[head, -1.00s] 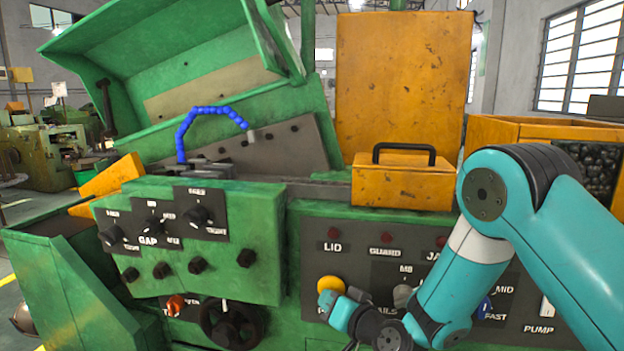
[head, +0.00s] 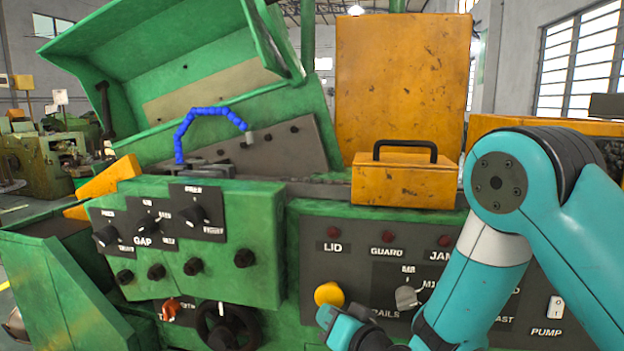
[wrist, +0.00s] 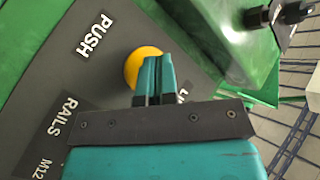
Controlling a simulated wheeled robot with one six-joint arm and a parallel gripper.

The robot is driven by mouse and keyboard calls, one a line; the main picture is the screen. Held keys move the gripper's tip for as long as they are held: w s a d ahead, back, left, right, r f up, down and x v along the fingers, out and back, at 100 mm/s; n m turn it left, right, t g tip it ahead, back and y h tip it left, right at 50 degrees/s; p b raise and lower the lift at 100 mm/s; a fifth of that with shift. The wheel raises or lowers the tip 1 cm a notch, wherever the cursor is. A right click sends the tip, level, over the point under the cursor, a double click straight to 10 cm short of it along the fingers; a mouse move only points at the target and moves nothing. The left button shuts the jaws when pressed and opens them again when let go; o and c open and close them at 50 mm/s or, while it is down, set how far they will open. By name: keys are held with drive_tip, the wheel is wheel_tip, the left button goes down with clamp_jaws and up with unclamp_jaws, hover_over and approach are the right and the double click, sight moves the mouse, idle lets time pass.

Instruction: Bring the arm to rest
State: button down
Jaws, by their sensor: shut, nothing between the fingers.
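My arm is the teal one at the right of the head view. My gripper (wrist: 157,80) points at the control panel in the wrist view, its two fingers together with nothing between them. In that view the fingertips overlap the edge of a yellow push button (wrist: 138,66); I cannot tell whether they touch it.
The green machine (head: 245,215) fills the front, with its lid raised. Its panel has a rails knob (head: 408,297) and a pump switch (head: 556,306) close to my arm. A yellow box with a black handle (head: 403,181) stands on top. A knob box (head: 185,240) juts out at left.

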drive_tip(key=s+d+r+n+g, duration=0.2)
drive_tip(key=s+r+n+g, duration=0.4)
drive_tip(key=s+r+g, duration=0.35)
drive_tip(key=s+d+r+g+h, duration=0.1)
drive_tip(key=s+d+g+h, duration=0.1)
drive_tip(key=s+d, duration=0.3)
drive_tip(key=s+d+r+n+g+h+p, duration=0.1)
drive_tip(key=s+d, duration=0.5)
drive_tip(key=s, duration=0.7)
drive_tip(key=shift+d+r+g+h, duration=0.35)
drive_tip(key=shift+r+h, duration=0.4)
drive_tip(key=shift+h, duration=0.45)
drive_tip(key=shift+w+a, duration=0.1)
